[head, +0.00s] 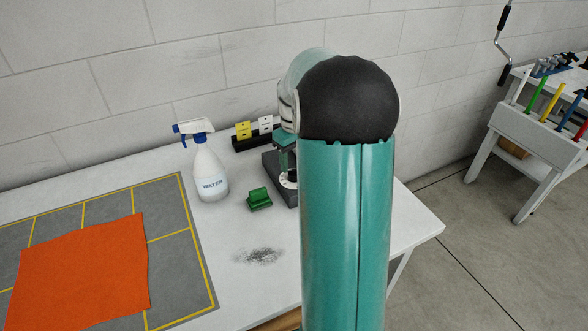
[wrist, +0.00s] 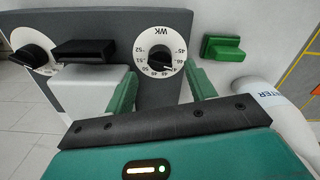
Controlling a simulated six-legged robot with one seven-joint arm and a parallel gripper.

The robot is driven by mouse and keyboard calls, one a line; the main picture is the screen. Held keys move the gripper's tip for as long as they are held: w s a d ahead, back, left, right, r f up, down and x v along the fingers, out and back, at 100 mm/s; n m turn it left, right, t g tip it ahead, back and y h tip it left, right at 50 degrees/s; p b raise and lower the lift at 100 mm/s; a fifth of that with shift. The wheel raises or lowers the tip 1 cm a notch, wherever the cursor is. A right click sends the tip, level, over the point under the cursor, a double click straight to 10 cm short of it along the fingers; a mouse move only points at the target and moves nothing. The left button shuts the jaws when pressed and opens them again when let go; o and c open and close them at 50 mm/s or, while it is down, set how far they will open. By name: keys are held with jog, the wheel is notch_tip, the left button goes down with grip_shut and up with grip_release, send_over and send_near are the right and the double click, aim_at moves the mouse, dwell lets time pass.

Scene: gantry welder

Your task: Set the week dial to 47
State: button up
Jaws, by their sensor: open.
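The week dial (wrist: 158,38) is a white disc marked WK with black numbers around its rim, on a dark grey panel (wrist: 205,18). Its black knob (wrist: 163,61) is at the dial's middle; I cannot tell which number it points at. My gripper (wrist: 163,78) is open, its two green fingers on either side of the dial's lower part with a gap to the knob. In the head view, the dark box (head: 275,168) and a white dial (head: 289,181) are partly hidden behind my arm.
Left of the week dial are a black handle (wrist: 85,50) on a pale block and another knob (wrist: 32,57) on a white disc. A green block (wrist: 223,48) and a water spray bottle (head: 210,175) stand close by. An orange cloth (head: 80,270) lies further left.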

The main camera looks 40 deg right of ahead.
aim_at(294, 170)
notch_tip(294, 170, down, 4)
jog(key=shift+f, duration=0.25)
jog(key=c, duration=1)
jog(key=shift+o, duration=0.2)
jog(key=shift+w, duration=0.1)
jog(key=shift+m, duration=2.9)
